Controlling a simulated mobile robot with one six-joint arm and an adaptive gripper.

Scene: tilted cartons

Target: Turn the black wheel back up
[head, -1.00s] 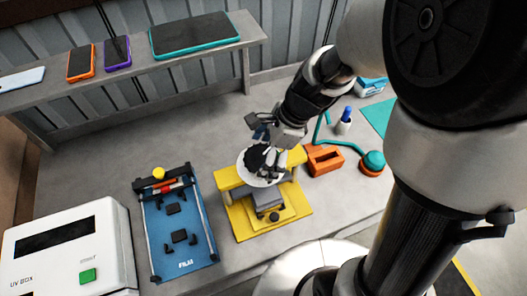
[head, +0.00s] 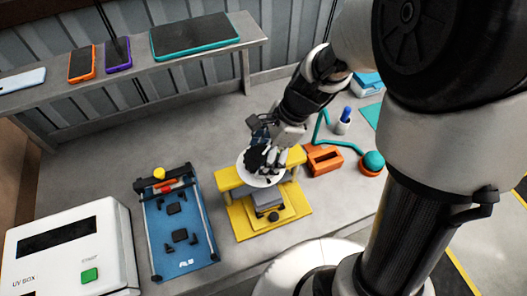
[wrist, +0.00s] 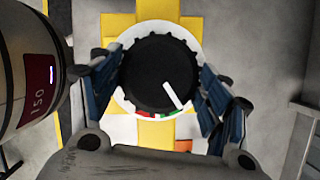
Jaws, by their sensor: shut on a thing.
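The black wheel (wrist: 155,72) has a notched rim and a white pointer line, which points to the lower right in the wrist view. It sits on a round white dial plate (wrist: 127,100) with red and green marks along its lower edge. In the head view, the wheel (head: 257,158) is on top of the yellow press stand (head: 229,178) and partly covered by my gripper (head: 268,158). In the wrist view, the fingers of my gripper (wrist: 160,82) are on either side of the wheel, shut on it.
A blue film tray (head: 160,235) and a white UV box (head: 68,245) stand to the left. An orange block (head: 324,160) and a teal-topped round item (head: 373,160) are close on the right. A rounded container with a dark red label (wrist: 38,90) fills the wrist view's left edge.

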